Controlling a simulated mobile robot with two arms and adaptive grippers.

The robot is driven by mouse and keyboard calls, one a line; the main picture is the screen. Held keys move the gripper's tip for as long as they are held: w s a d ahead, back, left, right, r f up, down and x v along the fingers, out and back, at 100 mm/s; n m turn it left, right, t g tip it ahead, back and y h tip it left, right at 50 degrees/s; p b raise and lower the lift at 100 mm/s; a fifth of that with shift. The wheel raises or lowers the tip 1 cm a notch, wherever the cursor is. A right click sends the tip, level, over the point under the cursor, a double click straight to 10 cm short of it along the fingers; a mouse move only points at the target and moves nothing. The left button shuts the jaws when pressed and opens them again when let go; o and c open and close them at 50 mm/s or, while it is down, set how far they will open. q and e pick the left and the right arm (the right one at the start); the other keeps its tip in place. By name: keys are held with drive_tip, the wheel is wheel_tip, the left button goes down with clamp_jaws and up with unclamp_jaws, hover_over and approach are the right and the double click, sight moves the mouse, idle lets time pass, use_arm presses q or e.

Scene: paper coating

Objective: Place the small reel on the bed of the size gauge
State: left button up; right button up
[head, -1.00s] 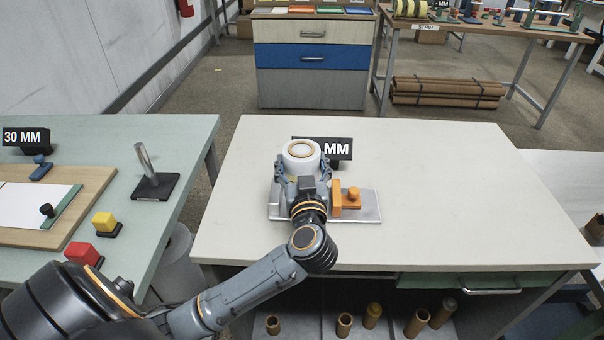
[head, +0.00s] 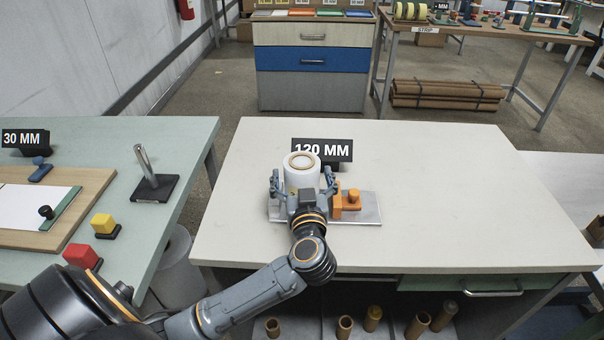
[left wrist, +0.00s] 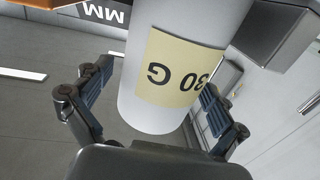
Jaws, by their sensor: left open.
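The small reel (head: 302,170) is a white roll with a tan core ring on top. It stands upright at the left part of the size gauge, over its grey metal bed (head: 366,210); my gripper hides its foot in the head view. In the left wrist view the reel (left wrist: 165,110) shows a cream label ending in "G". My left gripper (head: 302,181) is open, one finger on each side of the reel, with gaps visible between fingers and roll. The gauge's orange jaw (head: 346,204) is right of the gripper. My right gripper is not in view.
A black "120 MM" sign (head: 322,150) stands just behind the reel. The white table (head: 450,190) is clear to the right. The green table (head: 185,130) at left holds a post on a black base (head: 153,180), yellow and red blocks and a board.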

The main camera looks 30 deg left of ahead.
use_arm(q)
drive_tip(key=shift+r, duration=0.1)
drive_tip(key=v, duration=1.2)
